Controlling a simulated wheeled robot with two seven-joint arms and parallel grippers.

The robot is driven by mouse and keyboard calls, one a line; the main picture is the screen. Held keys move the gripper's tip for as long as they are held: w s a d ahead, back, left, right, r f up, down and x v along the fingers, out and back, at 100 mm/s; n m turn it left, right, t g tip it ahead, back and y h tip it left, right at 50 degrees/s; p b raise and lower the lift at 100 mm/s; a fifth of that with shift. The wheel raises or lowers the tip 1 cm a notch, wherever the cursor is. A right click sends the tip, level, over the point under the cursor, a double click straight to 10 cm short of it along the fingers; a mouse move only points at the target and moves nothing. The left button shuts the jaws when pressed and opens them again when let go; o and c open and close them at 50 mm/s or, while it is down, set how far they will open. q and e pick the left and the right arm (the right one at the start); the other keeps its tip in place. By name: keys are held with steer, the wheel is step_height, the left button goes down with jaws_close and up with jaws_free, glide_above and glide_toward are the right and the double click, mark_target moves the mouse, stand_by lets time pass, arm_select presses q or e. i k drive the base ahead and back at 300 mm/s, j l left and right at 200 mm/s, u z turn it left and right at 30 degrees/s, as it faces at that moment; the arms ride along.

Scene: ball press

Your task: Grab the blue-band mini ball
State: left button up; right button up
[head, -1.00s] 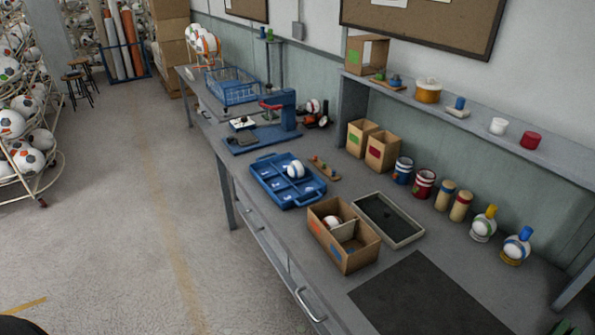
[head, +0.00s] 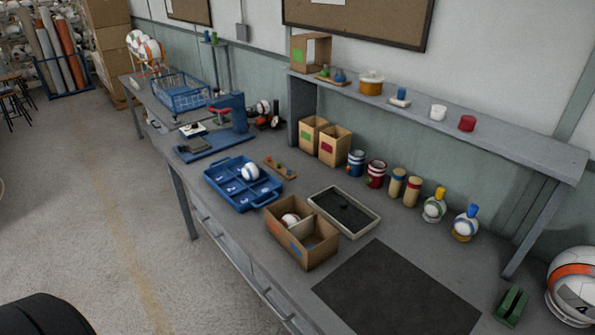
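A small white ball with a blue band (head: 250,172) sits in the blue divided tray (head: 239,202) on the workbench. Neither of my grippers is in view.
A dark mat (head: 395,296) lies bare at the bench's front right. A grey-rimmed tray (head: 370,222) is beside the box. Striped cans (head: 376,174) and a shelf (head: 440,125) line the back. A blue press (head: 238,115) stands left. A large ball (head: 575,285) is at far right.

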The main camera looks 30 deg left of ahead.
mark_target(251, 171)
steer(key=j+z, duration=0.35)
steer(key=k+j+z, duration=0.1)
steer(key=j+z, duration=0.25)
steer(key=j, duration=0.15)
steer(key=k+j+z, duration=0.1)
steer(key=j+z, duration=0.3)
steer(key=k+j+z, duration=0.15)
steer(key=j+z, duration=0.2)
